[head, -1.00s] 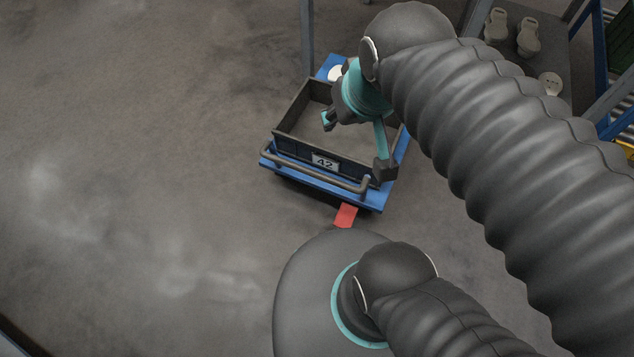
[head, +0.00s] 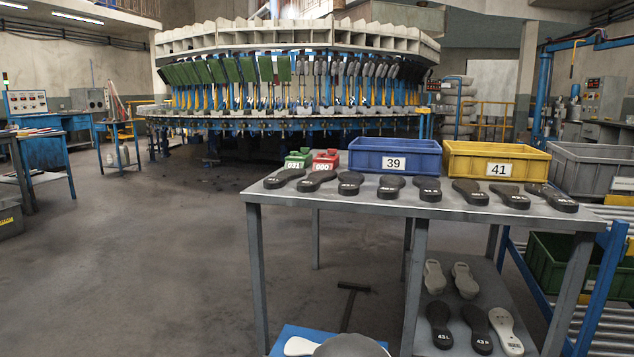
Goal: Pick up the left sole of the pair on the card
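Several dark soles lie in a row along the front of the grey table top (head: 330,193). They run from a sole at the left end (head: 284,178) to a sole at the right end (head: 551,198). Some carry small white size marks, too small to read surely. On the lower shelf are two pale beige soles (head: 434,277), two dark soles marked 43 (head: 439,325) and a white sole (head: 506,331). I cannot make out a card under any pair. My gripper is not in view.
Behind the soles stand a green counter (head: 298,159), a red counter (head: 326,161), a blue bin marked 39 (head: 394,157), a yellow bin marked 41 (head: 497,162) and a grey bin (head: 590,168). A rotary machine (head: 290,125) stands behind. Floor to the left is open.

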